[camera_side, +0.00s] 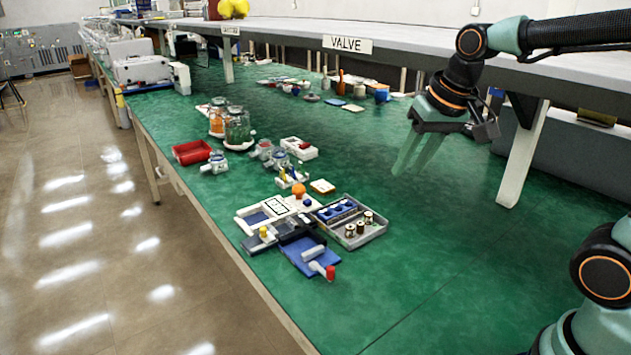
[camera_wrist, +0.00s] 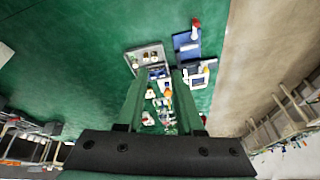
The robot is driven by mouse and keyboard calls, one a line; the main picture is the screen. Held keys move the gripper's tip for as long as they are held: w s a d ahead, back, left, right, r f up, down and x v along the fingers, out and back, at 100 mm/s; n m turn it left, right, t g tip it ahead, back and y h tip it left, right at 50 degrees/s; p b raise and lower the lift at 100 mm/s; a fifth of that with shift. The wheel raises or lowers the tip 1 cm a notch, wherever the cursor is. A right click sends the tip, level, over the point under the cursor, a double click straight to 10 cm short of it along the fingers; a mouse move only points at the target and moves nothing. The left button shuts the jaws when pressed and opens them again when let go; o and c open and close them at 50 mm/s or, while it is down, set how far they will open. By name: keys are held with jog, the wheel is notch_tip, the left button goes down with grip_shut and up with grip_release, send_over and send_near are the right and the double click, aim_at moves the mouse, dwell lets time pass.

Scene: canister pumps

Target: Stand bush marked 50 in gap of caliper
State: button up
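Small metallic cylinders, likely the bushes, stand in the right part of a grey tray (camera_side: 372,236); one is the front-left bush (camera_side: 350,231). The number 50 cannot be read on any of them. The caliper cannot be picked out with certainty; a dark tool-like piece (camera_side: 290,231) lies left of the tray. My gripper (camera_side: 411,172) is high above the green bench, right of and behind the tray, fingers apart and nothing between them. In the wrist view, the fingers (camera_wrist: 161,72) point toward the grey tray (camera_wrist: 133,71).
A white frame (camera_side: 252,215), red bin (camera_side: 191,152) and glass jars (camera_side: 237,130) stand left and behind. The green bench right of the tray is clear.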

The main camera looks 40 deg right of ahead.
jog(key=s+a+f+n+t, duration=0.1)
jog(key=s+n, duration=0.2)
jog(key=s, duration=0.2)
jog(key=shift+s+a+f+n, duration=0.15)
jog(key=shift+s+f+n, duration=0.2)
jog(key=shift+f+n, duration=0.05)
jog(key=shift+o, duration=0.2)
